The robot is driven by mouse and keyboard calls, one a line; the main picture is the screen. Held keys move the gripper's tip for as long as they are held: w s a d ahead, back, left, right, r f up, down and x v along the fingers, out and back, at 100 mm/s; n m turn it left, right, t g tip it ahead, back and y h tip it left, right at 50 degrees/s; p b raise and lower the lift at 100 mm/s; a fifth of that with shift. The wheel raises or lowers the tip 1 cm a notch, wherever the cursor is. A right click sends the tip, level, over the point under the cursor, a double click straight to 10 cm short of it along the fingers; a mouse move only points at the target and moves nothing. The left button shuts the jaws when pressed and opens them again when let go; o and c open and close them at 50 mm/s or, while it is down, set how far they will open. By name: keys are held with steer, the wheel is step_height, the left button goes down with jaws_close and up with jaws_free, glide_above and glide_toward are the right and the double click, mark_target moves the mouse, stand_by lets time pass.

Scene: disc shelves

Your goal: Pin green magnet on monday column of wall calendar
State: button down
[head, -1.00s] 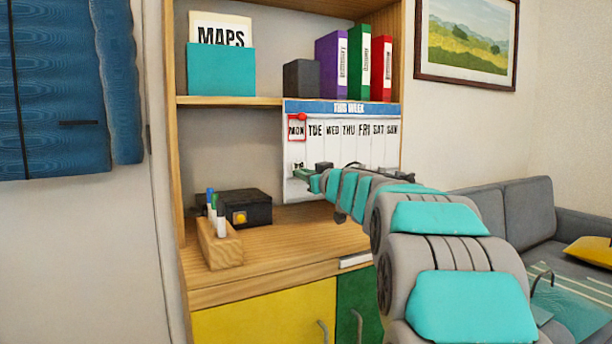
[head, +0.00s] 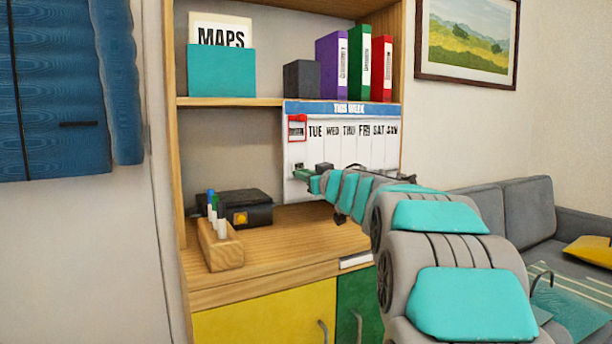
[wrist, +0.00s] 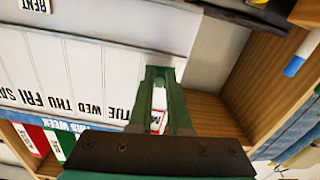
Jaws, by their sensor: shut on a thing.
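The white wall calendar (head: 345,150) hangs at the back of the shelf unit under a blue "THIS WEEK" header. Its leftmost column, Monday, has a red-framed label (head: 297,130). My gripper (head: 300,172) is in front of the lower part of that column. In the wrist view, my gripper's green fingers (wrist: 160,75) are close together over the calendar's Monday edge, and the calendar (wrist: 60,75) appears upside down. A small green piece at the fingertips is probably the green magnet (wrist: 160,71), but it blends with the fingers. I cannot tell whether it touches the calendar.
A wooden pen holder (head: 219,247) with markers and a black box (head: 245,207) stand on the desk to the left. Above are a teal MAPS box (head: 221,71), a dark box (head: 301,79) and several binders (head: 356,67). The shelf's wooden side (head: 174,150) bounds the left.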

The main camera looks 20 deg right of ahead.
steer(key=shift+w, duration=0.5)
stand_by(0.4)
steer(key=c, duration=0.8)
jaws_free()
steer(key=s+p, duration=0.1)
steer(key=s, duration=0.6)
steer(key=shift+s+d, duration=0.15)
steer(key=shift+s, duration=0.25)
